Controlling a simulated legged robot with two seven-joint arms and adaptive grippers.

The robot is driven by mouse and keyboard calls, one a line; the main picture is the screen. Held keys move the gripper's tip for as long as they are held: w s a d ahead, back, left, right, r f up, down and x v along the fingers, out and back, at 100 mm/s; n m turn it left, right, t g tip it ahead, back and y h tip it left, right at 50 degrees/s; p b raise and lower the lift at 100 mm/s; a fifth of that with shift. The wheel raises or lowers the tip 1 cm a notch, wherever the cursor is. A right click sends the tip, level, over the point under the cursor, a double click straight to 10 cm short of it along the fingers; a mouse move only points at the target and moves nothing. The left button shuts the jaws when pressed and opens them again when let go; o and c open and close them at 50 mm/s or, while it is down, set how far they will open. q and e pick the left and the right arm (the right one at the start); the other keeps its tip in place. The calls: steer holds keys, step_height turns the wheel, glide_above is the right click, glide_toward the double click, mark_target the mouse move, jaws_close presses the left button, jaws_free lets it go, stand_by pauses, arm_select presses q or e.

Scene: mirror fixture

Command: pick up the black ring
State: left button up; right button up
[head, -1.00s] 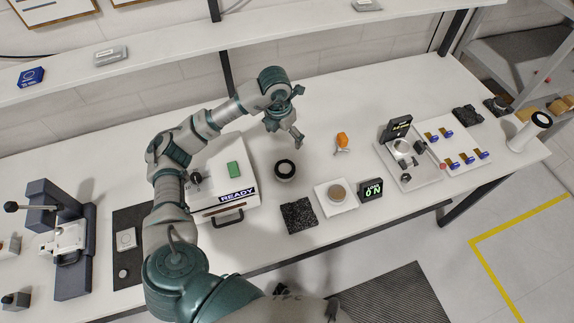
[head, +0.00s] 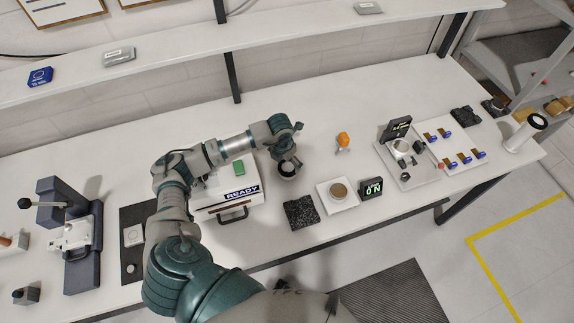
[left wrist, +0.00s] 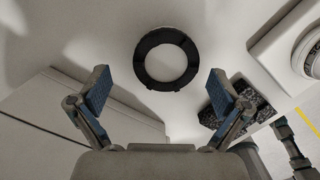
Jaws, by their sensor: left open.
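The black ring (head: 287,168) lies on the white bench, right of the box with the READY label. In the left wrist view the whole black ring (left wrist: 139,59) shows, with a pale round surface inside it. My left gripper (head: 293,160) is right above the ring in the head view and overlaps its upper edge. In the left wrist view my left gripper (left wrist: 160,88) is open, its two blue-padded fingers spread wider than the ring. The ring lies ahead of the fingertips, midway between them, and nothing is held. My right gripper is not in view.
The READY box (head: 228,203) stands close on the left.

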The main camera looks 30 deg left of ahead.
arm_select(q)
steer(key=shift+w+f, duration=0.1)
steer(key=shift+f, duration=0.7)
steer(key=shift+d, duration=0.1)
steer(key=shift+d+r, duration=0.1)
steer(key=shift+d, duration=0.1)
steer(key=shift+d+r, duration=0.1)
steer(key=shift+d, duration=0.2)
steer(key=c, duration=1.1)
steer(key=shift+a, duration=0.15)
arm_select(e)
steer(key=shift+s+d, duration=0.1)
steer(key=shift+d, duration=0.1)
arm_select(q)
steer(key=shift+a, duration=0.1)
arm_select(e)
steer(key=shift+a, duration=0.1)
